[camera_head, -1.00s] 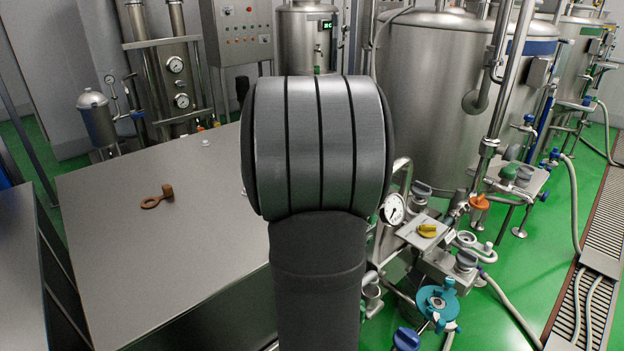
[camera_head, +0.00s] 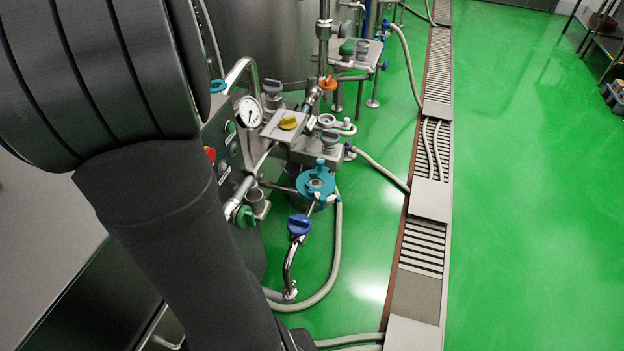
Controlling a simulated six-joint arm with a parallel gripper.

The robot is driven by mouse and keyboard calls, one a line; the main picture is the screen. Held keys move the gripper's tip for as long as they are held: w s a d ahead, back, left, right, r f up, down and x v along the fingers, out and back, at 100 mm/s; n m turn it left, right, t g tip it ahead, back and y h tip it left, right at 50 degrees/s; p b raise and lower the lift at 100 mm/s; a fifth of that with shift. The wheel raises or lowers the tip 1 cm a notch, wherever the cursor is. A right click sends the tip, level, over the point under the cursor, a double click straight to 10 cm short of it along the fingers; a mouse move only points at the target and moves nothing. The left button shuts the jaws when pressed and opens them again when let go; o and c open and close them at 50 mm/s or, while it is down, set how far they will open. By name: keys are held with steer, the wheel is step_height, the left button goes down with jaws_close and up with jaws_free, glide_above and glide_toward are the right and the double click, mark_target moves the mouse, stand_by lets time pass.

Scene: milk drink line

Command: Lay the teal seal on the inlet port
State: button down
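A small teal ring (camera_head: 218,86) shows just right of my dark arm link. It sits by the lower left end of a bent steel pipe (camera_head: 240,68). I cannot tell whether it rests on a port there or is held, since my arm hides what is left of it. A larger teal round fitting (camera_head: 315,183) with lugs stands lower down at the front of the pipework. I cannot tell for sure which opening is the inlet port. My gripper is not in view; only my arm links show at the left.
Hoses (camera_head: 330,275) lie on the green floor. A drain channel (camera_head: 425,180) runs along the right. The floor right of it is open. A steel table (camera_head: 40,250) lies at left.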

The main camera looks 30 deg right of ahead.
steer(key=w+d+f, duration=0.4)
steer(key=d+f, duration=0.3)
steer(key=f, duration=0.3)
glide_above(301, 179)
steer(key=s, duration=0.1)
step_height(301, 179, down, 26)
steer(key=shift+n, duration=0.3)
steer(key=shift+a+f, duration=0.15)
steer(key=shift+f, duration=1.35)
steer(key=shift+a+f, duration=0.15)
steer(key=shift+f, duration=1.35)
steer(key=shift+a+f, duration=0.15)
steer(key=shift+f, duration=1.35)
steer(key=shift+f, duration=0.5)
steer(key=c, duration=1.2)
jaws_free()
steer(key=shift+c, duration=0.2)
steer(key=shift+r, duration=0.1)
